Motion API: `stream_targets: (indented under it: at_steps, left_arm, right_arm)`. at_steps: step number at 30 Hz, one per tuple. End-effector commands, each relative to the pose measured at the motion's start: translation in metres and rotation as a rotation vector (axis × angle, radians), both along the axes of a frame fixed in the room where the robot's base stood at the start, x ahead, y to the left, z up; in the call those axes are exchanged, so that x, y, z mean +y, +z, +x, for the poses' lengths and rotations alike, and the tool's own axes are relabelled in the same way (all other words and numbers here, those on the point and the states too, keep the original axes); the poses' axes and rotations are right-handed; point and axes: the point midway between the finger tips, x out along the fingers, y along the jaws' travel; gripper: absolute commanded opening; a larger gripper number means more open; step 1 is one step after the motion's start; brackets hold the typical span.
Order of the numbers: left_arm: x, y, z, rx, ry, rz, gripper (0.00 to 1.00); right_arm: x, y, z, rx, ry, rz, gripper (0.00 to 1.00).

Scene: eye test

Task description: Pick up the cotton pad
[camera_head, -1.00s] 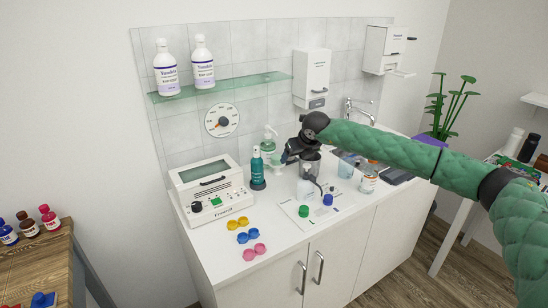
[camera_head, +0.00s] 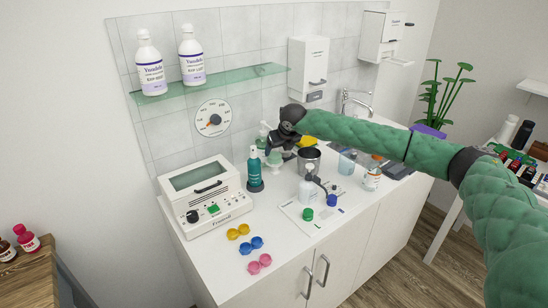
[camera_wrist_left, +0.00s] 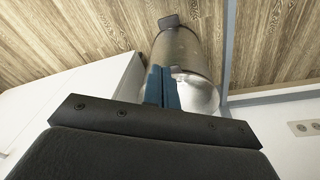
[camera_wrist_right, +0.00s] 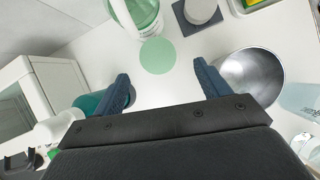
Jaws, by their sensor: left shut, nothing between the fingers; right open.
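A flat, round, pale green disc, which I take for the cotton pad (camera_wrist_right: 158,55), lies on the white counter in the right wrist view. My right gripper (camera_wrist_right: 161,76) is open and empty, with the disc beyond and between its fingertips. In the head view my right gripper (camera_head: 276,150) hangs over the back of the counter, left of the steel cup (camera_head: 308,152); it hides part of what is behind it. My left gripper (camera_wrist_left: 163,84) is shut and empty in the left wrist view, outside the head view.
A teal bottle (camera_head: 254,174) stands left of my right gripper, and the steel cup (camera_wrist_right: 262,78) stands right of it. A green pump dispenser (camera_wrist_right: 138,14) is close behind the disc. A white machine (camera_head: 204,196) and coloured lens cases (camera_head: 250,245) occupy the left side.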

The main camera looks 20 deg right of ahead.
Motion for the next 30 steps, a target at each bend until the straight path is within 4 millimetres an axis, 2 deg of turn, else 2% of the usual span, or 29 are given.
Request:
stream_targets:
  at_steps: [3, 21, 25, 30]
  left_arm:
    - [0.001, -0.008, -0.001, 0.002, 0.0, 0.002, 0.0]
    - [0.016, -0.103, -0.025, 0.003, 0.001, 0.02, 0.0]
    - [0.018, -0.112, -0.027, 0.001, 0.001, 0.022, 0.0]
    - [0.018, -0.115, -0.028, 0.0, 0.001, 0.021, 0.0]
  right_arm:
    - [0.001, -0.002, 0.002, 0.0, 0.0, 0.001, 0.75]
    - [0.006, -0.038, 0.021, 0.0, 0.0, 0.0, 0.75]
    - [0.006, -0.044, 0.024, 0.0, 0.0, -0.001, 0.75]
    - [0.006, -0.046, 0.024, 0.0, 0.0, 0.0, 0.75]
